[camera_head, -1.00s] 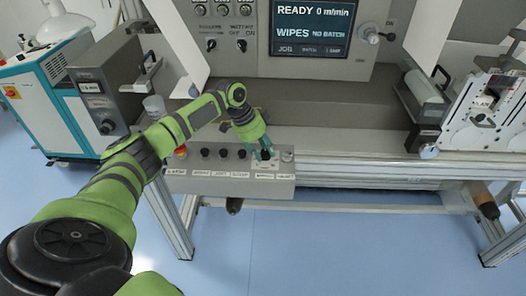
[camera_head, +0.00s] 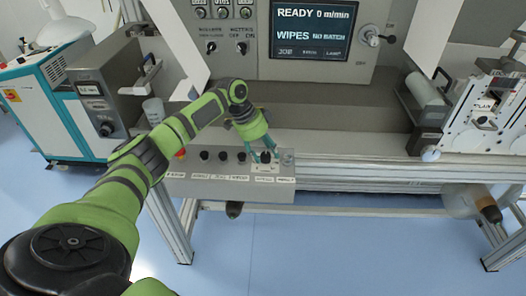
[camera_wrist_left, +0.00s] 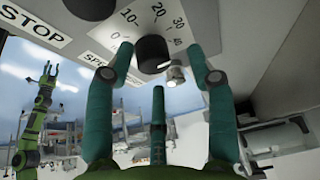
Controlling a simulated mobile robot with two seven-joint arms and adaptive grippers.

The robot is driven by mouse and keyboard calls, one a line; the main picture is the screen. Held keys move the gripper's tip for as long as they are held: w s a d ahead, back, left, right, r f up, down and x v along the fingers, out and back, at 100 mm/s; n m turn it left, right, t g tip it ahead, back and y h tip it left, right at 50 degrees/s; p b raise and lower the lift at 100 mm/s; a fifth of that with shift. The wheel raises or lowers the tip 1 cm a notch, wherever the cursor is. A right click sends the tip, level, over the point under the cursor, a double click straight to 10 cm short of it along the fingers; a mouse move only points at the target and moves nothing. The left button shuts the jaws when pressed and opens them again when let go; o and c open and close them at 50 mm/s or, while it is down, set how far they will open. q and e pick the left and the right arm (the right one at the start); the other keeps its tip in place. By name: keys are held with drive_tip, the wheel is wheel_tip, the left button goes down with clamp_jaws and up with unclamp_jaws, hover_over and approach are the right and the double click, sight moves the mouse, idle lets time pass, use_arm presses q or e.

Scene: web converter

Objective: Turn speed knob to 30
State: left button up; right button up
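The speed knob (camera_head: 266,157) is a dark round knob near the right end of the grey button panel. In the left wrist view the knob (camera_wrist_left: 152,54) sits beside a printed scale from 0 to 40; its pointer cannot be made out. My left gripper (camera_head: 264,154) is over the knob. In the left wrist view the left gripper's (camera_wrist_left: 158,55) two near fingertips stand on either side of the knob with gaps, and a third finger is below. It is open and holds nothing. My right gripper (camera_wrist_left: 51,70) shows small at the left of the wrist view, its fingers apart.
Several other dark knobs or buttons (camera_head: 222,156) stand in a row to the left on the panel. A STOP label (camera_wrist_left: 32,23) is at the upper left of the wrist view. The screen (camera_head: 311,30) reads READY 0 m/min. A clear cup (camera_head: 154,110) stands behind my left arm.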

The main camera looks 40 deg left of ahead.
use_arm(q)
drive_tip(key=shift+f, duration=0.15)
drive_tip(key=shift+s+a, duration=0.1)
drive_tip(key=shift+s+a+r, duration=0.1)
drive_tip(key=shift+a+r, duration=0.1)
drive_tip(key=shift+r, duration=0.3)
drive_tip(key=v, duration=1.1)
drive_tip(key=shift+d, duration=0.15)
